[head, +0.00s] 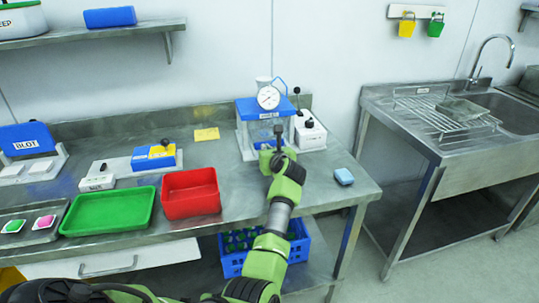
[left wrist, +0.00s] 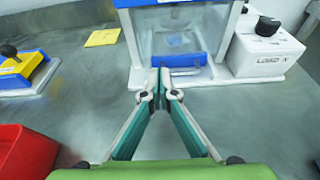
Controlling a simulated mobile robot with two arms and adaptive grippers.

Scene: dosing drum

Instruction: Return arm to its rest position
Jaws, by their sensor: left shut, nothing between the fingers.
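My left arm reaches over the steel bench in the head view, and its left gripper (head: 278,132) is in front of the blue-framed dosing station with a round gauge (head: 268,97). In the left wrist view the left gripper (left wrist: 159,82) has its fingertips together, with nothing between them. The station's clear chamber with a blue lower bar (left wrist: 180,61) stands just beyond the fingertips. I cannot tell whether the fingertips touch it. My right gripper is not in view.
A white box labelled LOAD (left wrist: 265,50) stands right of the station. A red tray (head: 191,193) and a green tray (head: 108,211) lie to the left. A sink unit (head: 440,140) stands farther right.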

